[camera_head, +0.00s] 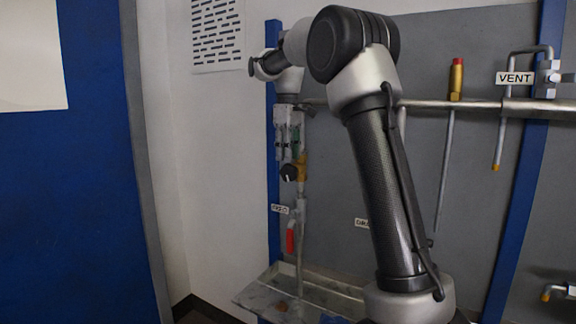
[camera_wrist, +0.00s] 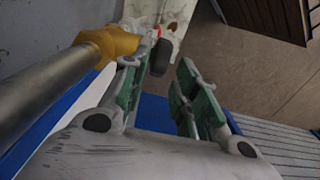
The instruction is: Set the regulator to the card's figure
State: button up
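The regulator is a brass body (camera_head: 302,165) with a dark round knob (camera_head: 289,172) on an upright pipe at the board's left. In the wrist view the brass body (camera_wrist: 108,45) is at upper left and the dark knob (camera_wrist: 160,57) shows between the fingertips. My gripper (camera_head: 288,152) points down just above the knob. Its green-padded fingers are apart in the wrist view (camera_wrist: 160,72), with no object clamped. I cannot tell whether a finger touches the knob. A printed sheet (camera_head: 217,35) hangs on the wall; its text is unreadable, and I cannot tell whether it is the card.
A red-handled valve (camera_head: 290,238) sits below the regulator, above a metal tray (camera_head: 260,297). A FEED-like label (camera_head: 280,209) is beside the pipe. A horizontal steel pipe (camera_head: 480,106) crosses the board, with a VENT label (camera_head: 515,78) at right. A blue panel (camera_head: 80,200) stands at left.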

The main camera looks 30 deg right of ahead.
aim_at(288, 172)
notch_tip(288, 172, down, 4)
jog(key=shift+f, duration=0.1)
grip_shut()
jog(key=shift+s+d+t+y, duration=0.3)
jog(key=shift+t+y, duration=0.2)
jog(key=shift+t, duration=0.3)
jog(key=shift+s+t+y, duration=0.1)
jog(key=shift+t+y, duration=0.5)
jog(key=shift+t, duration=0.2)
jog(key=shift+a, duration=0.1)
grip_release()
